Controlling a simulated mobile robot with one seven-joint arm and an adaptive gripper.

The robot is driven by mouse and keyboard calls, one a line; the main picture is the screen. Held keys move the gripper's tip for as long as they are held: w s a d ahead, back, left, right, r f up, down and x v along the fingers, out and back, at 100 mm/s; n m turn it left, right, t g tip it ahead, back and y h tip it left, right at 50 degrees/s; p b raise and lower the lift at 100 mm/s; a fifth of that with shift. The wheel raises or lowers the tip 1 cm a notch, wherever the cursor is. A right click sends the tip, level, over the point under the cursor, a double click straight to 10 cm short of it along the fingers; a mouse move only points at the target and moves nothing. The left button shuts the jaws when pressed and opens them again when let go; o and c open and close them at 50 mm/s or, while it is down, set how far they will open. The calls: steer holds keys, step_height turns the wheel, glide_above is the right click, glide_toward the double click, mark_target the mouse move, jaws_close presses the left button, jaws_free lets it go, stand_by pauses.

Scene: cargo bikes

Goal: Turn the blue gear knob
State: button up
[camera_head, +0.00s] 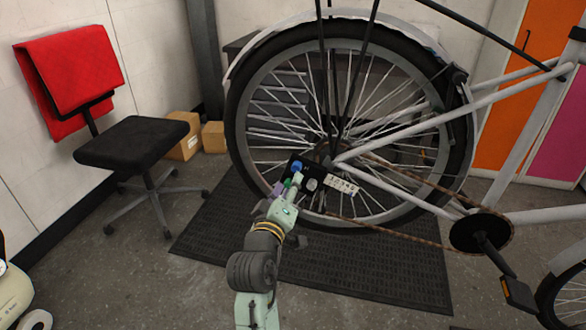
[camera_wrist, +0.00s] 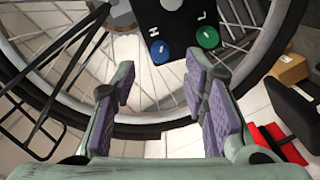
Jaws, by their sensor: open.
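The blue gear knob (camera_head: 297,165) is on a dark panel (camera_head: 307,172) in front of the rear wheel's hub area. In the wrist view the blue knob (camera_wrist: 160,51) shows near the top centre, beside the letter H on the black panel (camera_wrist: 180,15). A green knob (camera_wrist: 207,38) sits to its right near the letter L. My gripper (camera_wrist: 160,88) is open and empty, its purple-padded fingers apart. The blue knob appears beyond the fingertips, between their lines, and untouched. In the head view my gripper (camera_head: 290,185) is close to the panel and partly covers it.
The bike's rear wheel (camera_head: 262,58) stands over a dark mat (camera_head: 390,275). A light strip with small markings (camera_head: 341,185) lies right of the panel. A black chair (camera_head: 130,143) with a red cloth (camera_head: 75,70) and cardboard boxes (camera_head: 185,146) stand to the left.

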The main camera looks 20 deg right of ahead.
mark_target(296, 170)
steer(key=p+x, duration=0.1)
steer(key=x, duration=0.5)
steer(key=shift+w+d, duration=0.15)
steer(key=shift+w, duration=0.1)
jaws_close()
